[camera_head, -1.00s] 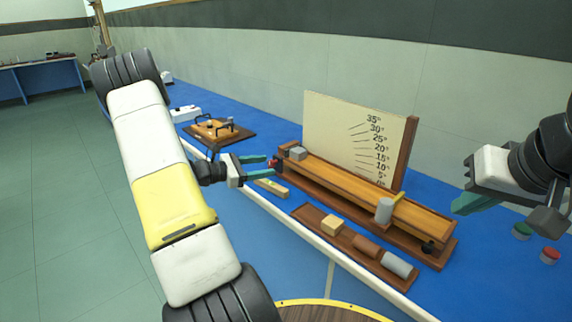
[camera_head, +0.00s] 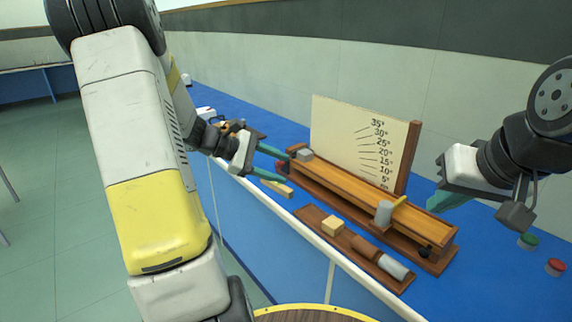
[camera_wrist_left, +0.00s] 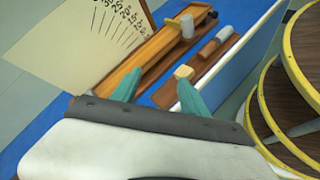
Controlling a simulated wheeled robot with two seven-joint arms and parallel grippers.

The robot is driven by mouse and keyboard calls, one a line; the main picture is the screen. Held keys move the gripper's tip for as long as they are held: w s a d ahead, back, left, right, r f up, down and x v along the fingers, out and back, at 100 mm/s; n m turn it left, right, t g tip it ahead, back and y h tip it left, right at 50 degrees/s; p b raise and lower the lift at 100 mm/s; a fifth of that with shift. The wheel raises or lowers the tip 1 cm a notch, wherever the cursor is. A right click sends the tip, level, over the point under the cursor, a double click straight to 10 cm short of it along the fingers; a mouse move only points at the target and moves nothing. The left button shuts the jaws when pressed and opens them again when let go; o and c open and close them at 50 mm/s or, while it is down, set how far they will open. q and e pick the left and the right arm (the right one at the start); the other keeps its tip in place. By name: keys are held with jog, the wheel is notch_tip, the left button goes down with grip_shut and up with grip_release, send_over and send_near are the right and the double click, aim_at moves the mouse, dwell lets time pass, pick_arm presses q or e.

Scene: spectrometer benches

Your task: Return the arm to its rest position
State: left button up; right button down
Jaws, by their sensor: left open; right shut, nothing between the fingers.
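My left gripper (camera_head: 270,163) is open and empty, with its teal fingers apart, left of the wooden inclined-plane apparatus and above the blue bench. In the left wrist view its two fingers (camera_wrist_left: 157,92) point toward the apparatus ramp (camera_wrist_left: 150,60) with nothing between them. My right gripper (camera_head: 440,203) is shut and empty above the bench at the right. The ramp (camera_head: 350,187) lies low in front of an angle board (camera_head: 350,140) marked up to 35°. A grey block (camera_head: 305,155) sits at the ramp's left end and a grey cylinder (camera_head: 383,213) near its right end.
Green (camera_head: 527,241) and red (camera_head: 556,266) buttons stand at the right. The floor (camera_head: 40,220) at left is clear.

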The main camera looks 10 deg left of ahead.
pick_arm(q)
jog(key=shift+s, duration=0.15)
jog(key=s+d+r+m+y, duration=0.1)
jog(key=s+r+m+y, duration=0.2)
jog(key=s+m, duration=0.2)
jog(key=s+d+r+m+y, duration=0.2)
jog(key=s+r+m+y, duration=0.1)
jog(key=s+m, duration=0.3)
jog(key=s+d+r+m+t+y, duration=0.1)
jog(key=s+d+r+m+y, duration=0.1)
jog(key=s+m, duration=0.3)
jog(key=shift+s+d+r+y, duration=0.2)
jog(key=shift+s+r+y, duration=0.5)
jog(key=shift+s, duration=1.65)
jog(key=shift+r, duration=0.2)
